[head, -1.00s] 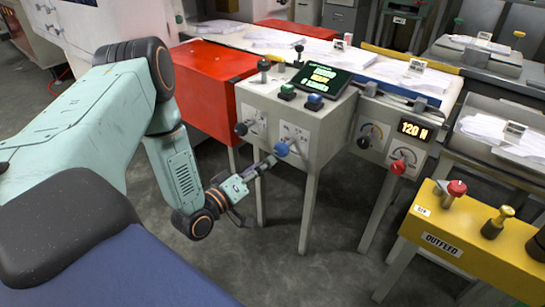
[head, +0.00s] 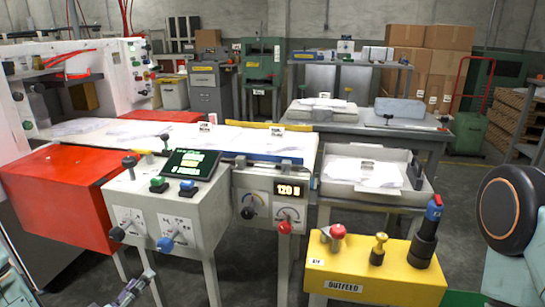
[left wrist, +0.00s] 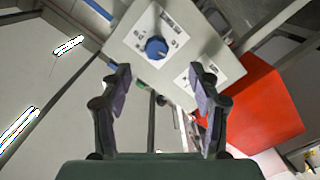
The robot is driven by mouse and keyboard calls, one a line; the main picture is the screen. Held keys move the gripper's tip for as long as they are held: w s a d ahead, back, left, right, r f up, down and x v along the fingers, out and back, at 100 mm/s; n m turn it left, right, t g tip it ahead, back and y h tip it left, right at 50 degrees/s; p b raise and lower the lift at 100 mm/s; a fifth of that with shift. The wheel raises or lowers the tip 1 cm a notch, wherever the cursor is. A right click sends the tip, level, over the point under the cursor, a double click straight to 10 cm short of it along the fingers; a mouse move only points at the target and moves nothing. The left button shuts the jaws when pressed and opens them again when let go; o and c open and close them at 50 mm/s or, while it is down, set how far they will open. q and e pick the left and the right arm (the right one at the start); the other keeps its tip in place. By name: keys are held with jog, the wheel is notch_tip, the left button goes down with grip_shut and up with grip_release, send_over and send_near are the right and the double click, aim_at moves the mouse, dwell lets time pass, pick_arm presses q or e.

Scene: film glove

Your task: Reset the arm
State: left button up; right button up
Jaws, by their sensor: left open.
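My left gripper (head: 130,292) shows at the lower left edge of the head view, below the white control box (head: 160,207). In the left wrist view my left gripper (left wrist: 163,85) is open, with nothing between its two fingers. The blue knob (left wrist: 156,47) on the box's front lies beyond and between the fingertips, apart from them. The same blue knob (head: 165,244) shows in the head view above and right of the gripper. My right gripper is not in view; part of one of my arms stands at the right edge.
A red cabinet (head: 65,195) stands left of the control box. A yellow outfeed box (head: 375,275) with knobs and a dark, blue-topped handle is at the front right. Tables with paper stacks fill the middle.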

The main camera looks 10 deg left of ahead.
pick_arm(q)
jog(key=s+d+f+m+g+p, duration=0.1)
jog(key=s+d+f+g, duration=0.3)
jog(key=s+f+g, duration=0.15)
jog(key=s+d+f+m+g, duration=0.25)
jog(key=s+f+g, duration=0.2)
jog(key=f, duration=0.25)
jog(key=s+d+r+m+g+p, duration=0.2)
jog(key=s+d+g, duration=0.1)
jog(key=s, duration=0.6)
jog(key=s+d+r+m+g+y+p, duration=0.1)
jog(key=s+d+g, duration=0.3)
jog(key=s, duration=0.5)
jog(key=shift+d+r+m+g+y+p, duration=0.3)
jog(key=shift+r+m+p, duration=0.15)
jog(key=shift+r+p, duration=0.3)
jog(key=shift+s+f, duration=0.1)
jog(key=shift+c, duration=0.3)
